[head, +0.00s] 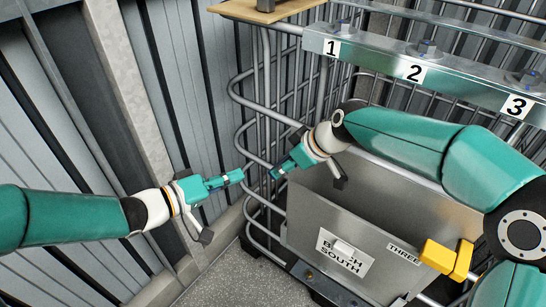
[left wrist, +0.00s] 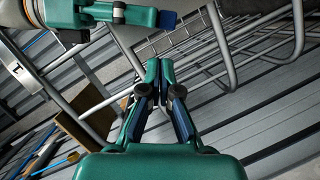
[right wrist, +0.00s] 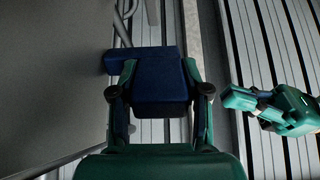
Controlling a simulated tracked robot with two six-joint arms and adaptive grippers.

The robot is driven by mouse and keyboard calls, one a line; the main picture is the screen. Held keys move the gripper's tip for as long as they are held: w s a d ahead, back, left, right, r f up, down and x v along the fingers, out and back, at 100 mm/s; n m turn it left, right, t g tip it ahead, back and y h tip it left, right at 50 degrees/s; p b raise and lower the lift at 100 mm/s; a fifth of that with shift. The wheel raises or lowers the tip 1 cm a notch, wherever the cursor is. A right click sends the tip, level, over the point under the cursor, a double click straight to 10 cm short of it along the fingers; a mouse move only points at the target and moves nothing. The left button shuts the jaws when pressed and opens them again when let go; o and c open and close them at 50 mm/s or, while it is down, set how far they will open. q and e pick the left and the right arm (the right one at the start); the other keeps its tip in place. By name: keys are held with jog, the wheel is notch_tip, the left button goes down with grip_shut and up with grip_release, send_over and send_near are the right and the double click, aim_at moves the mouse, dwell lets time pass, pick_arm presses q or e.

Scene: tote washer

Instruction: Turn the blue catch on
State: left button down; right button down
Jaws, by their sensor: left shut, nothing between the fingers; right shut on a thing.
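The blue catch (right wrist: 125,62) shows in the right wrist view as a dark blue block with an arm reaching left. My right gripper (head: 277,172) is shut on it, beside the upper left corner of the grey metal bin in the head view; the fingers hide most of the catch there. A blue end (left wrist: 168,19) at the right fingertips shows in the left wrist view. My left gripper (head: 240,177) is shut and empty, just left of the right gripper and apart from it. Its closed fingers show in the left wrist view (left wrist: 158,88).
The grey bin (head: 310,215) carries a "SOUTH" label and a "THREE" plate. Bent metal tubes (head: 243,100) stand behind the grippers. A beam (head: 460,80) numbered 1, 2, 3 crosses above. A yellow block (head: 438,257) sits at the bin's right. Floor shows at lower left.

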pick_arm(q)
notch_tip(320, 180, up, 5)
jog(key=a, duration=0.1)
pick_arm(e)
jog(key=shift+d, duration=0.1)
pick_arm(q)
jog(key=t, duration=0.1)
send_over(273, 168)
jog(key=a, duration=0.1)
notch_tip(273, 168, down, 2)
jog(key=shift+s+f+m, duration=0.15)
jog(key=shift+f+m, duration=0.05)
jog(key=shift+m, duration=0.2)
jog(key=shift+s+d+f, duration=0.4)
jog(key=shift+d+f, duration=0.05)
jog(key=shift+d, duration=0.05)
